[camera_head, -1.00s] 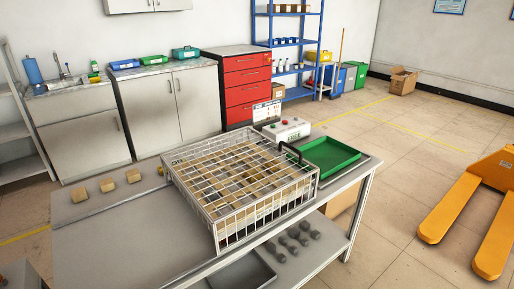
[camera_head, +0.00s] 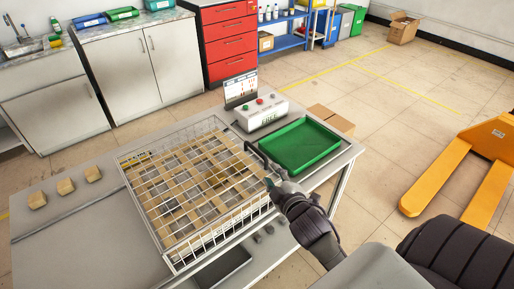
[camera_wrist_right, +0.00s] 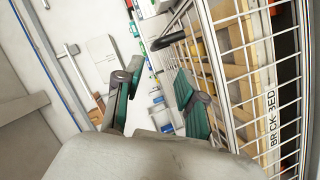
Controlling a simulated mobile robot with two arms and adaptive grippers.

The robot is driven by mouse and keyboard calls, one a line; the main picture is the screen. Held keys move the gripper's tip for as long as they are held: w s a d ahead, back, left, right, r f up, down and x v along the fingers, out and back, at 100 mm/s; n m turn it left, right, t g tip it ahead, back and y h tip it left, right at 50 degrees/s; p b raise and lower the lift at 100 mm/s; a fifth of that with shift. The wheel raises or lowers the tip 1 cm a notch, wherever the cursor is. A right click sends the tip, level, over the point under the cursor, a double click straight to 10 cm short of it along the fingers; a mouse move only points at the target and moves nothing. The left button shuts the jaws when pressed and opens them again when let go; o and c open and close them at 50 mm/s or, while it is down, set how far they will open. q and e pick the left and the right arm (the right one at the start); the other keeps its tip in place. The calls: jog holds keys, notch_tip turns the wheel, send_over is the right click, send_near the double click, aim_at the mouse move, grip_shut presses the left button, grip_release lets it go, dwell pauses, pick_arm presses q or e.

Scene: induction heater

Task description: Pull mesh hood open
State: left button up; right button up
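The mesh hood (camera_head: 205,160), a white wire cage, lies closed and level over the brick bed on the table. Its black handle (camera_head: 258,154) is on the hood's right side. My right gripper (camera_head: 272,182) is beside that side, close to the handle's near end. In the right wrist view its two green-padded fingers (camera_wrist_right: 158,75) are apart with nothing seen between them. The wire side of the hood (camera_wrist_right: 222,70) is just right of the fingers, and the dark handle (camera_wrist_right: 173,34) is beyond their tips. I cannot tell whether they touch. My left gripper is out of view.
A green tray (camera_head: 303,146) is right of the hood. A control box (camera_head: 262,114) with buttons and a small display (camera_head: 240,89) are behind it. Several tan blocks (camera_head: 65,187) lie on the table's left. A yellow pallet jack (camera_head: 440,178) stands on the floor at right.

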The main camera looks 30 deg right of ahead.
aim_at(258, 153)
jog(key=x, duration=0.4)
jog(key=p+x, duration=0.1)
jog(key=x, duration=0.3)
jog(key=r+p+x, duration=0.1)
jog(key=x, duration=0.3)
jog(key=shift+w+a, duration=0.1)
jog(key=shift+w, duration=0.2)
jog(key=shift+x, duration=0.8)
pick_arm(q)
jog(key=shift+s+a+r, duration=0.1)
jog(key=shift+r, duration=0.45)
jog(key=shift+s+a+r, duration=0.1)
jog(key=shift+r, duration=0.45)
pick_arm(e)
grip_shut()
